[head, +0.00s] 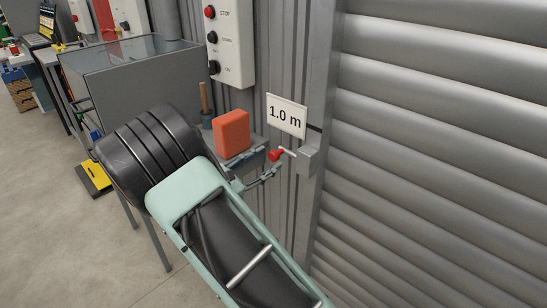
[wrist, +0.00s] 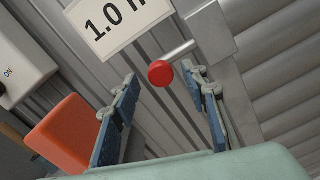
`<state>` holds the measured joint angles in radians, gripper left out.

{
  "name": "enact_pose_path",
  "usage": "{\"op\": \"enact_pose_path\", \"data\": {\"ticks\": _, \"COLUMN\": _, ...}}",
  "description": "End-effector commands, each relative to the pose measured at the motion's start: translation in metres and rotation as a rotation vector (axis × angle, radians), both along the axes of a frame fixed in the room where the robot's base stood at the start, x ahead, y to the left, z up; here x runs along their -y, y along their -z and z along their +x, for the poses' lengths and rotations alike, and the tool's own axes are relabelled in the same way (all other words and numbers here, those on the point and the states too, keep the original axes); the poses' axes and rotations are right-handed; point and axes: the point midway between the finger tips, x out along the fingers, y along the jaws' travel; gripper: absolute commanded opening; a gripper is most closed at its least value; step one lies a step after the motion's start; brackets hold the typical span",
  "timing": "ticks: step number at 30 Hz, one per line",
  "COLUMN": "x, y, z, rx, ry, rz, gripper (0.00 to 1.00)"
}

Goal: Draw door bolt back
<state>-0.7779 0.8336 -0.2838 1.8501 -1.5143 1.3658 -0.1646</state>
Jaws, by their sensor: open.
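The door bolt shows as a grey rod with a red knob (head: 275,155) beside the shutter's edge post, below the "1.0 m" sign. In the wrist view the red knob (wrist: 161,74) is at upper middle, its rod running up to the right into a grey bracket (wrist: 211,33). My gripper (head: 262,177) is just below and left of the knob in the head view. In the wrist view my gripper (wrist: 165,95) is open, with its two blue-padded fingers apart and the knob showing between the fingertip ends. I cannot tell how far beyond the fingertips the knob lies.
A grey roller shutter (head: 440,130) fills the right. The "1.0 m" sign (head: 287,115) hangs just above the bolt. An orange-red block (head: 232,133) stands on a small shelf left of my gripper. A push-button panel (head: 230,45) is on the wall above.

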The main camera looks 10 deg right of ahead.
Motion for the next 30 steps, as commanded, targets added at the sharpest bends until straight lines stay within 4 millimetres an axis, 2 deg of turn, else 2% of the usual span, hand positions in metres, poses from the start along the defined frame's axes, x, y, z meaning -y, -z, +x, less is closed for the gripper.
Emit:
{"op": "enact_pose_path", "data": {"ticks": 1, "x": 0.008, "y": 0.001, "z": 0.004, "rx": 0.000, "ry": 0.003, "rz": 0.000, "gripper": 0.41}}
{"op": "enact_pose_path", "data": {"ticks": 6, "x": 0.024, "y": 0.000, "z": 0.016, "rx": 0.000, "ry": 0.002, "rz": 0.000, "gripper": 0.41}}
{"op": "enact_pose_path", "data": {"ticks": 18, "x": 0.029, "y": 0.000, "z": 0.021, "rx": -0.001, "ry": 0.001, "rz": 0.001, "gripper": 0.40}}
{"op": "enact_pose_path", "data": {"ticks": 28, "x": 0.029, "y": 0.000, "z": 0.021, "rx": -0.001, "ry": 0.001, "rz": 0.001, "gripper": 0.03}}
{"op": "enact_pose_path", "data": {"ticks": 30, "x": 0.029, "y": 0.000, "z": 0.021, "rx": -0.001, "ry": 0.001, "rz": 0.001, "gripper": 0.00}}
